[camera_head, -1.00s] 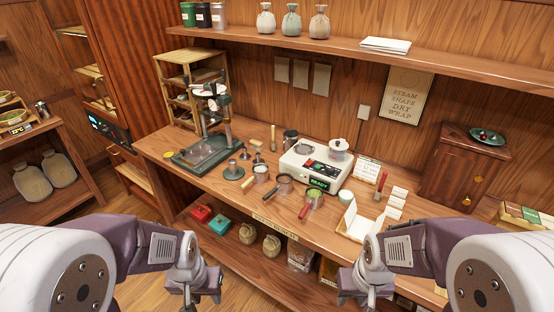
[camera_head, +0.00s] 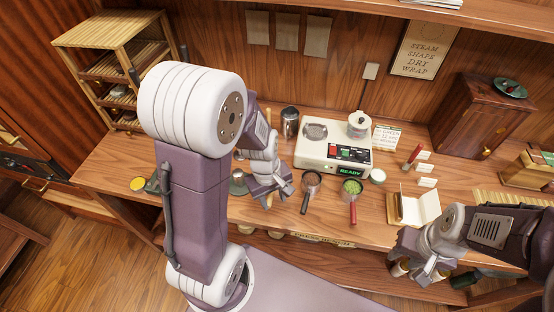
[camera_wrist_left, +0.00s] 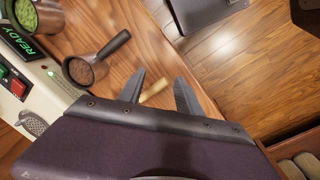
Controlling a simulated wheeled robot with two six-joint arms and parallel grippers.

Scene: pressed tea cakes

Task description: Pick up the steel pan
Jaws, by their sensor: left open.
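Small steel pans stand on the counter. One with brown contents and a dark handle (camera_head: 311,182) is just right of my left gripper (camera_head: 277,194); it also shows in the left wrist view (camera_wrist_left: 84,70). Another, with green contents (camera_head: 351,187) and a red handle, is further right; part of it shows in the wrist view (camera_wrist_left: 38,14). A pale wooden handle (camera_wrist_left: 154,90) shows between the fingertips of my left gripper (camera_wrist_left: 157,88), which is open; whatever it belongs to is hidden. My right gripper (camera_head: 427,268) is near the counter's front; its jaws are unclear.
A white machine (camera_head: 332,150) with a READY display stands behind the pans, with a lidded pot (camera_head: 358,125) on it. My left arm hides the counter's left part.

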